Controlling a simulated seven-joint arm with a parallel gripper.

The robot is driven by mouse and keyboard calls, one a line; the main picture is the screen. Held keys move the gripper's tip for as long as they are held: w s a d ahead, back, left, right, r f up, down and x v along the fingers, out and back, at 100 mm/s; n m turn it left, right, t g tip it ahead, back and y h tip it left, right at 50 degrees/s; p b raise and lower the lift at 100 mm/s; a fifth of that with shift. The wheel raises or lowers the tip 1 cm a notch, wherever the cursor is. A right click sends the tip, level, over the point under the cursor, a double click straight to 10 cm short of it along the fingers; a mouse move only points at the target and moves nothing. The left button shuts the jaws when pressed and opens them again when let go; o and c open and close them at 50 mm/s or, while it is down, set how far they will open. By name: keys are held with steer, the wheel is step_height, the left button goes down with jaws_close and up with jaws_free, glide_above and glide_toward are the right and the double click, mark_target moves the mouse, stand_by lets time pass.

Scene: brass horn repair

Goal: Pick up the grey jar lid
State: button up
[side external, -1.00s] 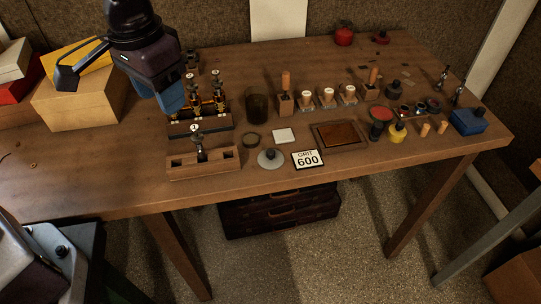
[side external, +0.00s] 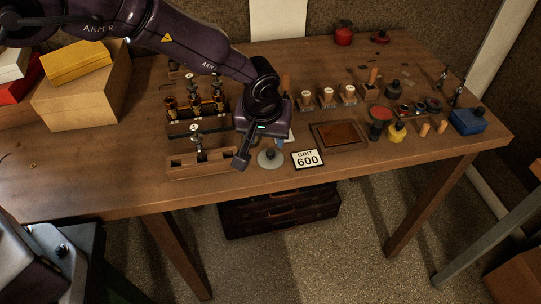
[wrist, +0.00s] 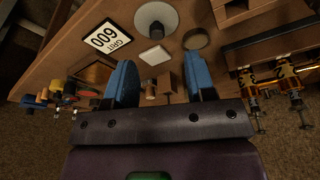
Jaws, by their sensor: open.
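The grey jar lid (side external: 271,158), a pale round disc with a dark knob, lies flat on the bench near its front edge. In the wrist view the lid (wrist: 156,18) is at the top, beyond my fingertips. My gripper (wrist: 160,72) is open and empty, its two blue fingers apart, with a white square (wrist: 155,55) seen between them. In the side view my gripper (side external: 280,138) is above the bench just behind the lid, its fingers mostly hidden by its body. The lid is apart from the fingers.
A "GRIT 600" card (side external: 307,159) lies right of the lid. A wooden block with slots (side external: 203,164) stands to its left. A round dark tin (wrist: 196,38) is close by in the wrist view. A brown tray (side external: 339,134) and several stamps are further right. The front bench strip is clear.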

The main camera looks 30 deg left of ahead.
mark_target(270, 152)
steer(key=x, duration=0.7)
steer(key=shift+w+d+f, duration=0.1)
steer(key=shift+w+f, duration=0.1)
steer(key=shift+w, duration=0.1)
steer(key=shift+c, duration=0.2)
jaws_close()
